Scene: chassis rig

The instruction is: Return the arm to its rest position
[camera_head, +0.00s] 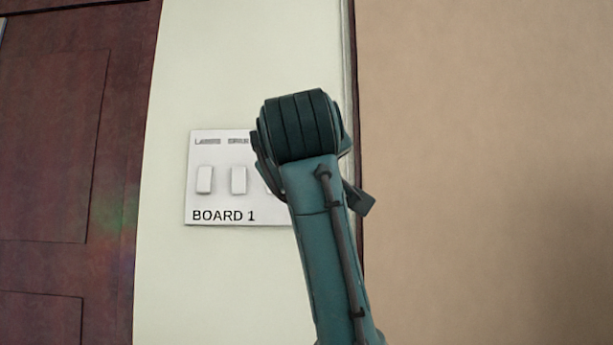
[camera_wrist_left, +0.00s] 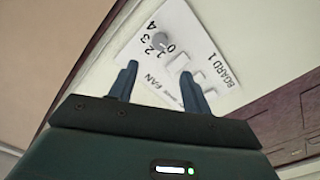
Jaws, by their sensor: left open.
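My left arm rises from the bottom of the head view and covers the right part of a white switch board (camera_head: 221,152) labelled BOARD 1. Two white rocker switches (camera_head: 238,180) show left of the arm. The board (camera_wrist_left: 195,38) lies tilted beyond the fingertips, with a round grey knob (camera_wrist_left: 160,41), numbers, the word FAN and white switches. The fingers overlap the board in the picture; a gap is hard to judge.
The board is on a narrow pale wall (camera_head: 240,60). A dark red-brown panelled door (camera_head: 60,140) is at the left. A flat tan surface (camera_head: 490,150) fills the right side, behind a dark vertical edge. No loose objects show.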

